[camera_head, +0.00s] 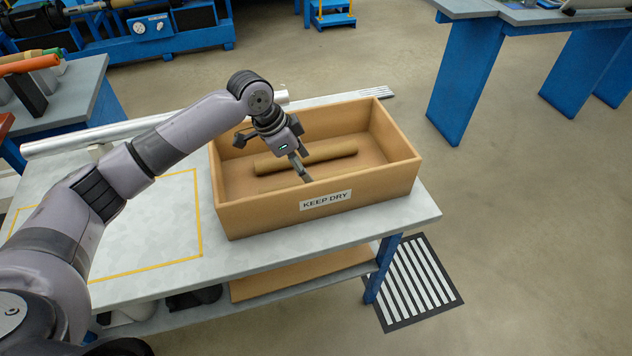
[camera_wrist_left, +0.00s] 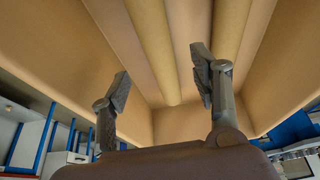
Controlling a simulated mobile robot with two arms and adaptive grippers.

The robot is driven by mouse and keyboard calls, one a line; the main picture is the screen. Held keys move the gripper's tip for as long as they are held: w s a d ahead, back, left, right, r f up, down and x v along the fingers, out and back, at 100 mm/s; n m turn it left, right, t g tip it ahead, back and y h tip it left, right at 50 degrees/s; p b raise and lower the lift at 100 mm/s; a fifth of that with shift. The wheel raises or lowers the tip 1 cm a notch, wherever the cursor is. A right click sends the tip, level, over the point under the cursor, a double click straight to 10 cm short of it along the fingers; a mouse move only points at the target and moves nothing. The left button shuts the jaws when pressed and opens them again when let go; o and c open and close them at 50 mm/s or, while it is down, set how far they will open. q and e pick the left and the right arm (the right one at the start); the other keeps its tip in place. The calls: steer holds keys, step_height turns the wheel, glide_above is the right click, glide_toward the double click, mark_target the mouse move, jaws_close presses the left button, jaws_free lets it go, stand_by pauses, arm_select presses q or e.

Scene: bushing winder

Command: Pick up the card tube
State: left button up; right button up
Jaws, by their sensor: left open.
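The card tube (camera_head: 325,155) is a plain brown cylinder lying lengthwise on the floor of an open cardboard-coloured box (camera_head: 245,212) labelled KEEP DRY. My left gripper (camera_head: 304,176) reaches down into the box, on the near side of the tube, and hides part of it. In the left wrist view the two fingers (camera_wrist_left: 161,80) are spread wide with nothing between them. The tube (camera_wrist_left: 153,40) runs away beyond the gap between the fingertips. Whether a finger touches it I cannot tell. My right gripper is not in view.
The box walls stand close around my left gripper. The box sits on a grey table (camera_head: 150,225) with a yellow taped outline to its left. A long silvery tube (camera_head: 75,140) lies along the table's back edge. A striped floor mat (camera_head: 415,283) lies at the right.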

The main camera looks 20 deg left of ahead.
mark_target(314, 178)
arm_select(q)
steer(key=shift+x, duration=1)
steer(key=x, duration=0.4)
steer(key=shift+w+d+f, duration=0.1)
steer(key=shift+d+f, duration=0.05)
steer(key=shift+d, duration=0.15)
steer(key=shift+f, duration=0.2)
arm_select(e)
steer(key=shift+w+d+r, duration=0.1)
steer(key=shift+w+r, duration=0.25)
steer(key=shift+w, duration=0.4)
arm_select(q)
steer(key=shift+c, duration=0.3)
steer(key=c, duration=1.2)
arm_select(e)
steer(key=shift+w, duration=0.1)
